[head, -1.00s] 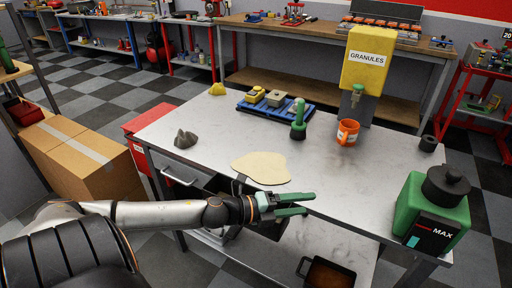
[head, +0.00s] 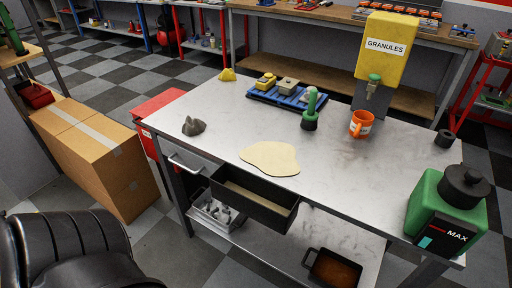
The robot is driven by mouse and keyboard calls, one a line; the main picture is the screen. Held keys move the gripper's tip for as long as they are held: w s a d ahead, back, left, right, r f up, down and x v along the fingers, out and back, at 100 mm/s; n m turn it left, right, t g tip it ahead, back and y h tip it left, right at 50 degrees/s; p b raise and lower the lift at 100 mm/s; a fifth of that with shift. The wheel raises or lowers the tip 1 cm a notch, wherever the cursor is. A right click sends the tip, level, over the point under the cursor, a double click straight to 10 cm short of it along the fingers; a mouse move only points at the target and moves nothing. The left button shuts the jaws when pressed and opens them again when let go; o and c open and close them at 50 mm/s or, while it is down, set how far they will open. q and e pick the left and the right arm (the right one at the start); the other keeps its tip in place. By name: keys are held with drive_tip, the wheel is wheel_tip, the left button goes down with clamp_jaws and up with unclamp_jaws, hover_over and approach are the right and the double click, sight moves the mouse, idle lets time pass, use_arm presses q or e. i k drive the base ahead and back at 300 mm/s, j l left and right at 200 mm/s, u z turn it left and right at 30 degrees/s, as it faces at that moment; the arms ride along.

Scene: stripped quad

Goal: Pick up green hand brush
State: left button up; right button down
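The green hand brush (head: 310,108) stands upright on the grey metal table (head: 340,168), right of the blue tray, with its green handle up and its dark end on the table top. Neither of my grippers is in the head view. Only a dark upper part of my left arm shows at the lower left.
A blue tray (head: 262,97) with small blocks stands left of the brush. An orange mug (head: 361,123) and a yellow granules dispenser (head: 384,60) stand to its right. A beige spill (head: 270,158) lies in front. An open black drawer (head: 252,203) juts out below the table edge.

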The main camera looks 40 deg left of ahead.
sight(309, 123)
drive_tip(key=i+j+u, duration=0.2)
drive_tip(key=i+u, duration=0.3)
drive_tip(key=i+j+u, duration=0.1)
drive_tip(key=i+u, duration=0.2)
drive_tip(key=u, duration=0.15)
drive_tip(key=k+j+z, duration=0.25)
drive_tip(key=j, duration=0.15)
drive_tip(key=k+j+z, duration=0.1)
drive_tip(key=j+z, duration=0.15)
drive_tip(key=j, duration=0.15)
